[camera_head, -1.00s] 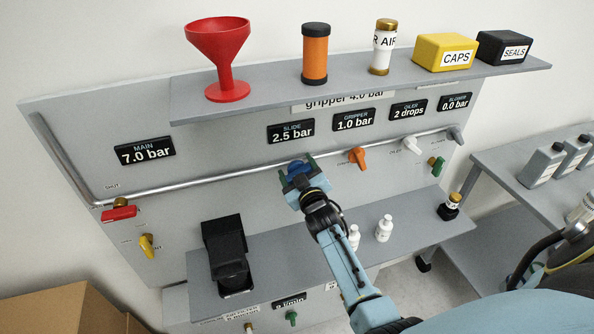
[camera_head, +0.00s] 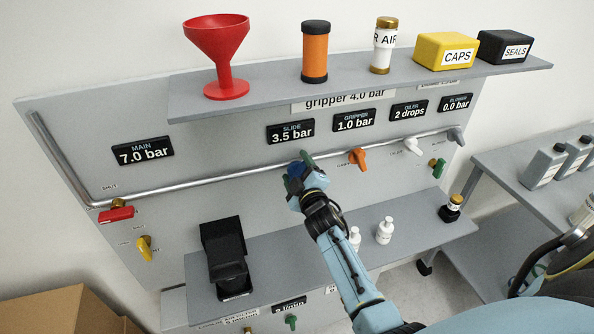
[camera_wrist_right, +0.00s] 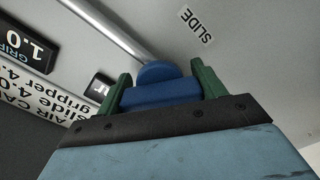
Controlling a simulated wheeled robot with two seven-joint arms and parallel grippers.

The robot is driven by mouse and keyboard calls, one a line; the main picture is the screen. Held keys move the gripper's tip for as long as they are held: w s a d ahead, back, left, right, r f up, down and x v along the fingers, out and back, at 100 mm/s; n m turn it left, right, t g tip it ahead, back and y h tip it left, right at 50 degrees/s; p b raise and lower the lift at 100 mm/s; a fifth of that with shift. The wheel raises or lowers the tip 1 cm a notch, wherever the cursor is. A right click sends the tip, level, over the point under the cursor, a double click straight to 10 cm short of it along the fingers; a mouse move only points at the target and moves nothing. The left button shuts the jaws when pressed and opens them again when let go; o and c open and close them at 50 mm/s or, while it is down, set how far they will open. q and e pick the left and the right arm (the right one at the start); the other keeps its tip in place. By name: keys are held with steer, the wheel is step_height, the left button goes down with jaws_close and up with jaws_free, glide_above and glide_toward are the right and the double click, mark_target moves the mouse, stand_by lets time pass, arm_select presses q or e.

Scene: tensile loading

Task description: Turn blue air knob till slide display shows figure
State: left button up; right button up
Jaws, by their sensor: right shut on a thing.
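The blue air knob (camera_head: 296,170) is on the grey panel, just below the pipe and under the slide display. My right gripper (camera_head: 302,167) is shut on it, with its green fingers on either side. In the right wrist view the blue knob (camera_wrist_right: 160,90) sits between the two green fingertips, below the SLIDE label (camera_wrist_right: 197,26). The slide display (camera_head: 290,131) reads 3.5 bar. The card (camera_head: 345,100) above the displays shows "gripper 4.0 bar"; its upper part is hidden by the shelf. My left gripper is not in view.
The orange knob (camera_head: 357,157) and white knob (camera_head: 413,146) sit to the right on the same pipe. Below are a lower shelf (camera_head: 290,244), a black device (camera_head: 226,258) and small white bottles (camera_head: 384,230). The upper shelf (camera_head: 200,102) overhangs the panel.

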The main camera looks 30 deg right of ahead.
steer(key=shift+f, duration=0.1)
steer(key=o, duration=1)
steer(key=v, duration=1.3)
steer(key=shift+s+a, duration=0.1)
steer(key=shift+s, duration=0.1)
steer(key=shift+s, duration=0.1)
